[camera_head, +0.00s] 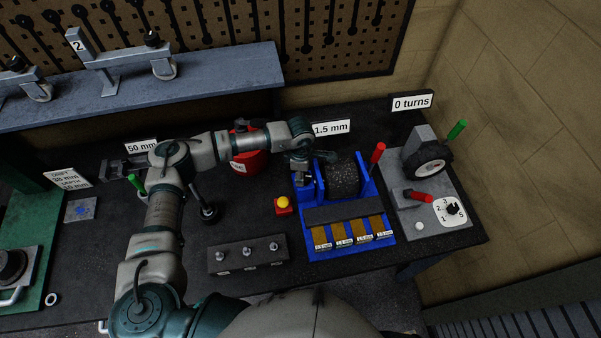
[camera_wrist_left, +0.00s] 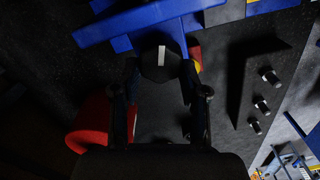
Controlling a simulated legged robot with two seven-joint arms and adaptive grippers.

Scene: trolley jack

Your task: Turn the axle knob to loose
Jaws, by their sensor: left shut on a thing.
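The axle knob (camera_wrist_left: 160,64) is black with a white mark line that points straight up in the wrist view. It sits on the near face of the blue stand (camera_wrist_left: 135,25). My left gripper (camera_wrist_left: 160,80) is shut on the knob, one finger on each side. In the head view my left gripper (camera_head: 301,168) is at the left side of the blue stand (camera_head: 313,240), which carries a dark drum (camera_head: 342,178). The knob is hidden there behind my wrist. My right gripper is out of view.
A red can (camera_head: 247,160) stands behind my left forearm. A yellow button on a red base (camera_head: 283,204) and a switch box (camera_head: 248,254) are near the stand. A grey wheel unit (camera_head: 440,195) stands at the right. A "1.5 mm" sign (camera_head: 331,128) is behind.

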